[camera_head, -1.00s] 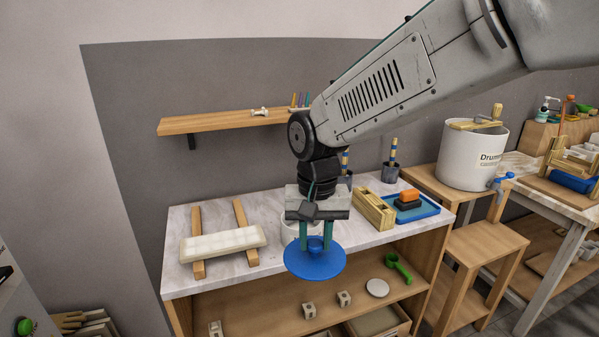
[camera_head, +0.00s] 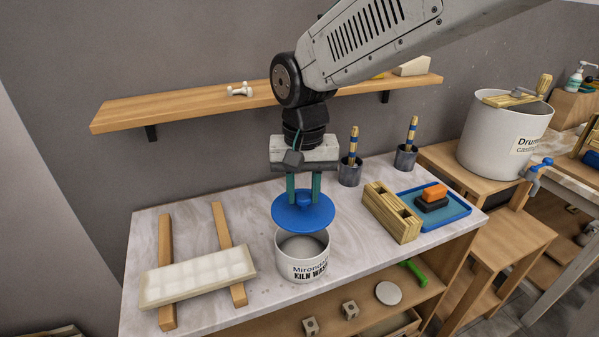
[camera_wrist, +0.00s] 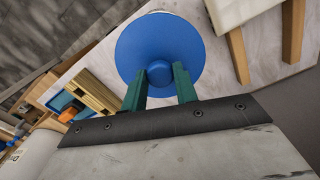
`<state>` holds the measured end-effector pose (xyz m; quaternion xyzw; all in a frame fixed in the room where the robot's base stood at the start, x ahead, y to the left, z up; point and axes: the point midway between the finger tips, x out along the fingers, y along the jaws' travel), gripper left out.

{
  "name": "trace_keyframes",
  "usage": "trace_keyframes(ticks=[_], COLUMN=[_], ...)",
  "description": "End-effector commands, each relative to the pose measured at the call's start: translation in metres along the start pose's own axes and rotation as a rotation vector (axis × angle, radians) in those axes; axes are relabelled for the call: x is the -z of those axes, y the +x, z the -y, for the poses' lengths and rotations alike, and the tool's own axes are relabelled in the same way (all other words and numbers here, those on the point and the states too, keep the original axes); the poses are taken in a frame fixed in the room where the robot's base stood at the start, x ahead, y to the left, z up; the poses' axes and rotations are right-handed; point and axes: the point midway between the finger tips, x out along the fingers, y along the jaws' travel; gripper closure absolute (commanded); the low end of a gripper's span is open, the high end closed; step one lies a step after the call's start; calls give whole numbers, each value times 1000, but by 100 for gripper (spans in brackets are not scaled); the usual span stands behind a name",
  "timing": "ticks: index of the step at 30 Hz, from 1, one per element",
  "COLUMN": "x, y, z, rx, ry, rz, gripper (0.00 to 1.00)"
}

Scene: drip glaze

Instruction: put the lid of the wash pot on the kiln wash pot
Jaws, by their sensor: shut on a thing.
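The blue round lid (camera_head: 290,216) is held by its knob in my gripper (camera_head: 303,200), which is shut on it. The lid also fills the middle of the wrist view (camera_wrist: 160,42), with my green fingers (camera_wrist: 160,86) on either side of the knob. The white kiln wash pot (camera_head: 305,266) stands upright on the marble top, its label facing front. Its mouth is open and shows below the lid. The lid is above the pot, apart from it, over its rear part in the head view. In the wrist view the lid hides nearly all of the pot.
On the marble top (camera_head: 275,304), a pale slab (camera_head: 198,275) on two wooden bars lies left. A wooden block (camera_head: 391,212), a blue tray (camera_head: 458,207) with sponges and two brush cups (camera_head: 350,172) (camera_head: 405,157) stand right. A wooden wall shelf (camera_head: 190,105) runs behind my arm.

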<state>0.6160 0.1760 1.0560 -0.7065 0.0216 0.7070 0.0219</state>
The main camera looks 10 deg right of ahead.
Motion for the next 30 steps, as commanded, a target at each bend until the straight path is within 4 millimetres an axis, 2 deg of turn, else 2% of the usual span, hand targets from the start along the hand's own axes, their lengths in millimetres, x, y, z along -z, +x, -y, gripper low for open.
trace_keyframes(ticks=[14,30], x=[-2,-1], y=[3,50], z=[3,1], rx=[-1,-1], ry=[0,3], rz=[1,1], gripper=[100,100])
